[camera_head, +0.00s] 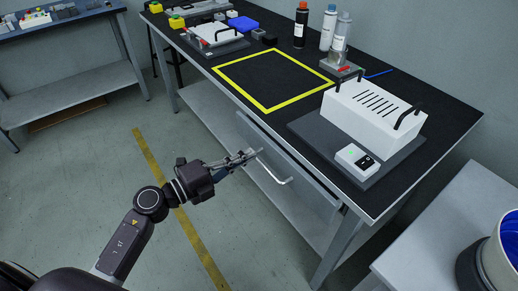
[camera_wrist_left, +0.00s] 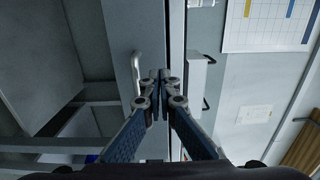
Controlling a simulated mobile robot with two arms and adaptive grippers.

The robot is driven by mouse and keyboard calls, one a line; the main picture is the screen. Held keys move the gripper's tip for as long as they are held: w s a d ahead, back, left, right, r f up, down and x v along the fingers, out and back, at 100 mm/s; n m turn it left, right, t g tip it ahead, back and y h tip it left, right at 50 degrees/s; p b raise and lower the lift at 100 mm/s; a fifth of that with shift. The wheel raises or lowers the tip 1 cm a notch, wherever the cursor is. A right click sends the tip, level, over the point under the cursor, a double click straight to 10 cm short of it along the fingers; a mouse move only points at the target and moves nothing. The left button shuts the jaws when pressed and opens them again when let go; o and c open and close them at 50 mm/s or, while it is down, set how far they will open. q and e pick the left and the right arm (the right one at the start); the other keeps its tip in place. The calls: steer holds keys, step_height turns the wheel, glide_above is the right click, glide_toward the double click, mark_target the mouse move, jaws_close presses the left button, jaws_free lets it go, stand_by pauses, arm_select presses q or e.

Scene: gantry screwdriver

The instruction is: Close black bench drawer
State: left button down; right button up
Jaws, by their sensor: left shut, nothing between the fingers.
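The black bench (camera_head: 440,115) runs diagonally across the head view. Its drawer (camera_head: 310,187) is a grey front panel below the bench top, with a pale bar handle (camera_head: 283,182). How far the drawer stands out is hard to tell. In the left wrist view the drawer front (camera_wrist_left: 118,40) is left of centre, with its handle (camera_wrist_left: 136,75) close to the left of my fingertips. My left gripper (camera_head: 254,154) is shut and empty, in front of the panel near the handle's upper end; contact cannot be told. Its closed fingertips show in the wrist view (camera_wrist_left: 159,76). My right gripper is not in view.
On the bench top are a white box with black handles (camera_head: 372,108), a yellow-outlined square (camera_head: 265,107) and several bottles (camera_head: 328,28). A second bench (camera_head: 60,30) is at upper left. Open floor lies between the benches.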

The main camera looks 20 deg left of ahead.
mark_target(267, 146)
arm_select(q)
steer(key=x, duration=0.3)
steer(key=shift+w+d, duration=0.45)
steer(key=shift+w, duration=0.05)
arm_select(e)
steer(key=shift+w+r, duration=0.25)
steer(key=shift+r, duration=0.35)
arm_select(q)
steer(key=shift+w+d+r, duration=0.1)
steer(key=shift+w, duration=0.05)
steer(key=shift+p+x, duration=0.6)
steer(key=shift+x, duration=0.45)
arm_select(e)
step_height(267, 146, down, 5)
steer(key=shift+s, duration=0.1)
